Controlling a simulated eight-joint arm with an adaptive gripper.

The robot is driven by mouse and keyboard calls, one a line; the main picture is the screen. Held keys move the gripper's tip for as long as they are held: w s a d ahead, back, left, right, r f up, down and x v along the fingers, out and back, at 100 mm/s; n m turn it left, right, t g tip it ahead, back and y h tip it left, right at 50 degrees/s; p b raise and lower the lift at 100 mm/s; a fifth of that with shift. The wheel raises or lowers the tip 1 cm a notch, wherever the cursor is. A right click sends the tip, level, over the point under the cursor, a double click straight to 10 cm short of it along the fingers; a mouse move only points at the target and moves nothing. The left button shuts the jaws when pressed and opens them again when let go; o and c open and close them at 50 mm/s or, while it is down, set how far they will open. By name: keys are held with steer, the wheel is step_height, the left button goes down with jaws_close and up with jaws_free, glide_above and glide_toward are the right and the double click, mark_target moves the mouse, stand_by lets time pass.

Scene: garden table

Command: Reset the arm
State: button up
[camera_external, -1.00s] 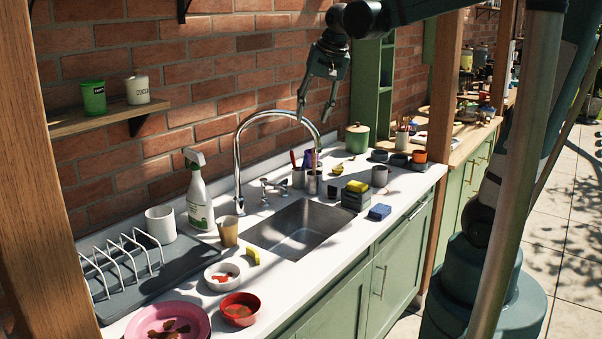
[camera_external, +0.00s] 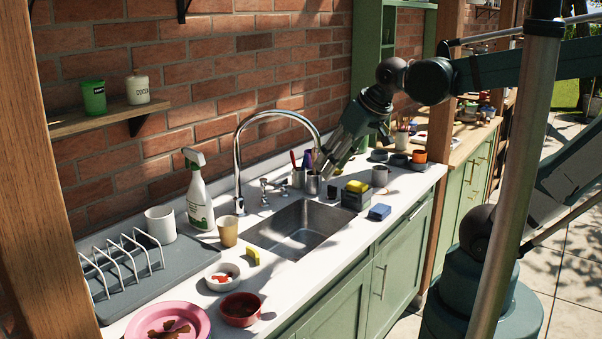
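My gripper (camera_external: 326,166) points down and to the left at the back of the counter, right of the tall curved faucet (camera_external: 240,165). Its fingertips are at or just in front of the metal cups (camera_external: 312,184) that hold utensils with red and purple handles. I cannot tell whether it touches them. The fingers are small and overlap the cups, so their opening is unclear.
The sink (camera_external: 300,232) is empty. Right of it are a yellow sponge (camera_external: 357,185) on a dark block, a blue sponge (camera_external: 380,211) and a grey cup (camera_external: 380,176). A spray bottle (camera_external: 198,195), dish rack (camera_external: 122,262), bowls and a pink plate (camera_external: 168,322) stand left.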

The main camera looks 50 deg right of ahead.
steer(key=shift+s+a+f+n+t+b, duration=0.25)
steer(key=shift+s+f+n, duration=0.15)
steer(key=shift+s+f, duration=0.3)
steer(key=shift+s+a+f+n+t+b, duration=0.1)
steer(key=shift+s+a+f+n+t, duration=0.1)
steer(key=shift+s+f+n, duration=0.45)
